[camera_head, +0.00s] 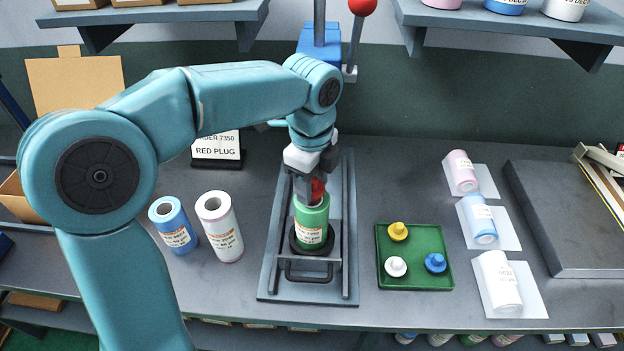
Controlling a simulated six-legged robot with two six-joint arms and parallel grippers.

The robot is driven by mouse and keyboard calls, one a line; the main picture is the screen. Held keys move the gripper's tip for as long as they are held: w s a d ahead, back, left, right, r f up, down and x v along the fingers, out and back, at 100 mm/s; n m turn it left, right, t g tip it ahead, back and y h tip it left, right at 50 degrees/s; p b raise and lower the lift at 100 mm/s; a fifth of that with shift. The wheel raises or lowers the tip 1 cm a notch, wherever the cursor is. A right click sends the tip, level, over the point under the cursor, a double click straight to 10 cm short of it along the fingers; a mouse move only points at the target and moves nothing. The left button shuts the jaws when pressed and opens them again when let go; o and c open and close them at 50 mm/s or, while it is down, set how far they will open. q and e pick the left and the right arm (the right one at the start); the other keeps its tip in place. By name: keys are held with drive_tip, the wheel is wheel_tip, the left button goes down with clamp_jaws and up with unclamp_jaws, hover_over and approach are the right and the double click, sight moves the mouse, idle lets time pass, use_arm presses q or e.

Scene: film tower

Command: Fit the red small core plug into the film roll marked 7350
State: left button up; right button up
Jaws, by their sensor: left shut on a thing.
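The red small core plug (318,187) is in my left gripper (314,182), which is shut on it. The gripper points down over the top of the green film roll (312,222). This roll stands upright in a dark ring on the grey fixture (284,270). Its label is too small to read surely. The plug is at the roll's upper opening; the gripper hides how deep it sits. A sign (216,147) behind reads 7350 and RED PLUG. My right gripper is not in view.
A blue roll (174,226) and a white roll (220,228) stand left of the fixture. A green tray (416,284) at right holds yellow, white and blue plugs. Several rolls lie on white sheets farther right. A red-knobbed lever (358,30) rises behind my arm.

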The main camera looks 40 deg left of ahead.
use_arm(q)
drive_tip(key=shift+f+b, duration=0.6)
drive_tip(key=shift+f, duration=0.3)
drive_tip(key=o, duration=1.1)
wheel_tip(320, 180, up, 16)
drive_tip(key=p, duration=0.2)
drive_tip(key=shift+s+r, duration=0.2)
drive_tip(key=shift+s, duration=0.1)
